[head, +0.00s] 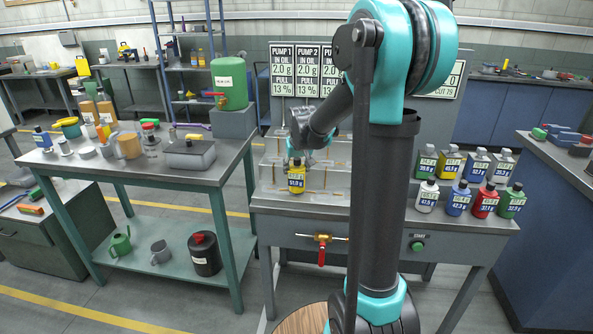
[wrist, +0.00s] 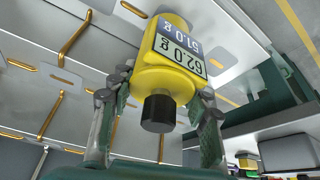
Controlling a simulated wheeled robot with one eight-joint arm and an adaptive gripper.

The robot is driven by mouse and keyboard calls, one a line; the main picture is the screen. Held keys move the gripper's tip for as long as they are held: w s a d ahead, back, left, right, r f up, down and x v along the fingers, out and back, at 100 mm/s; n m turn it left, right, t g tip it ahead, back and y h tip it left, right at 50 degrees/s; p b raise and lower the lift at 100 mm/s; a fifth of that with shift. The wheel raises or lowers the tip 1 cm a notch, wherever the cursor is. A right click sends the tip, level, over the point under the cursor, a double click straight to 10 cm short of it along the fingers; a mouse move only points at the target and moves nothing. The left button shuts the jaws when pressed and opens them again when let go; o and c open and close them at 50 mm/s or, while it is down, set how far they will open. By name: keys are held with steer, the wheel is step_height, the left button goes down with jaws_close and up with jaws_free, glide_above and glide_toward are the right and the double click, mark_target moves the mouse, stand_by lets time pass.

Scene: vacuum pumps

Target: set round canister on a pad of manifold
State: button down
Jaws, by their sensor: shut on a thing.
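My gripper (head: 298,164) is shut on a yellow round canister (head: 296,180) with a black cap. In the wrist view, the gripper (wrist: 163,95) has a finger on each side of the yellow body (wrist: 172,75), whose labels read 62.0 g and 51.0 g. The pale stepped manifold (head: 272,181) lies on the bench under and behind the canister. Its grey panels and brass pipes also fill much of the wrist view (wrist: 40,88). I cannot tell whether the canister touches a pad. My arm hides the manifold's right part.
Several canisters, including a white one (head: 428,196) and a red one (head: 485,202), stand right of my arm on the bench. A brass valve with a red handle (head: 321,252) and a green start button (head: 417,246) are on its front. A cluttered table (head: 190,177) stands left.

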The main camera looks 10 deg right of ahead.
steer(key=shift+f, duration=0.15)
steer(key=c, duration=0.7)
jaws_free()
steer(key=v, duration=1.2)
jaws_close()
stand_by(0.5)
stand_by(0.5)
steer(key=v, duration=1.2)
stand_by(0.9)
